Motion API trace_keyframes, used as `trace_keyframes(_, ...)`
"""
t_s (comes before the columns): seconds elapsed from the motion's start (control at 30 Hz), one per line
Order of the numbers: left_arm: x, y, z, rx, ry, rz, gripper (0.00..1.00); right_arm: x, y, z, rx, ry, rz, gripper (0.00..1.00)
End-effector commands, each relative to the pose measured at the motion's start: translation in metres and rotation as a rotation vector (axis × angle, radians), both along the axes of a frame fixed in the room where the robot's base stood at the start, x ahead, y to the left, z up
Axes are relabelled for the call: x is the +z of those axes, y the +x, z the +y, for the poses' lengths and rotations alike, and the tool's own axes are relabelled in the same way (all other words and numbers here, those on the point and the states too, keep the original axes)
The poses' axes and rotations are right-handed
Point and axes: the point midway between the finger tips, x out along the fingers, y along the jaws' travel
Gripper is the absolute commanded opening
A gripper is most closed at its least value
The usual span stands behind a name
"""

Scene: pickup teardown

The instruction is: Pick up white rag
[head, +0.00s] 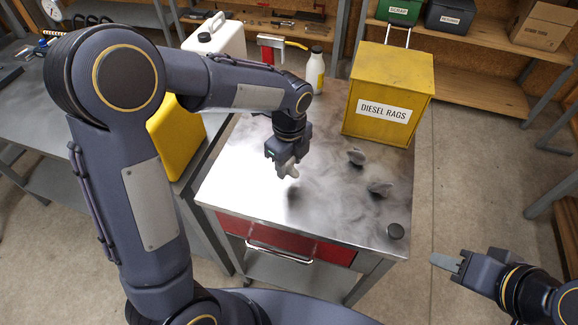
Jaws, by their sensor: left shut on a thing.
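My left gripper (286,166) is above the metal table top, shut on a small whitish crumpled rag (292,171). Most of the rag is hidden between the fingers, and a dark shadow lies on the table below it. My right gripper (445,262) is off to the right of the table over the floor, with nothing seen in it. Its fingers overlap from this angle, so I cannot tell if they are open.
A white bottle (315,70) and white canister (222,38) are behind.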

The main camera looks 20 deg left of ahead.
Motion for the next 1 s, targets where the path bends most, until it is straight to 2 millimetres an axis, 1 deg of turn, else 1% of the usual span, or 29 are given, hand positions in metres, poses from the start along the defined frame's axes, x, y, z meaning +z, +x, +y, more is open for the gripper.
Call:
trace_keyframes(0.03,0.012,-0.01,-0.004,-0.004,-0.004,-0.009,0.18,-0.005,0.0,0.0,0.0,0.0,0.0,0.36)
trace_keyframes(0.17,0.044,-0.035,-0.01,-0.003,-0.004,-0.009,0.18,-0.011,0.0,0.0,0.0,0.0,0.0,0.36)
trace_keyframes(0.2,0.046,-0.047,-0.013,-0.006,-0.002,-0.005,0.18,-0.014,0.0,0.0,0.0,0.0,0.0,0.36)
trace_keyframes(0.3,0.057,-0.071,-0.02,-0.005,-0.003,-0.006,0.18,-0.019,0.0,0.0,0.0,0.0,0.0,0.36)
trace_keyframes(0.4,0.067,-0.09,-0.025,-0.005,-0.001,-0.005,0.18,-0.022,0.0,0.0,0.0,0.0,0.0,0.36)
trace_keyframes(0.5,0.073,-0.105,-0.029,-0.004,-0.001,-0.004,0.18,-0.024,0.0,0.0,0.0,0.0,0.0,0.36)
trace_keyframes(0.6,0.078,-0.114,-0.032,-0.002,-0.001,-0.002,0.18,-0.025,0.0,0.0,0.0,0.0,0.0,0.36)
trace_keyframes(0.7,0.081,-0.119,-0.033,-0.001,0.0,-0.002,0.18,-0.026,0.0,0.0,0.0,0.0,0.0,0.36)
trace_keyframes(1.0,0.081,-0.121,-0.033,0.0,0.001,0.0,0.18,-0.025,0.0,0.0,0.0,0.0,0.0,0.36)
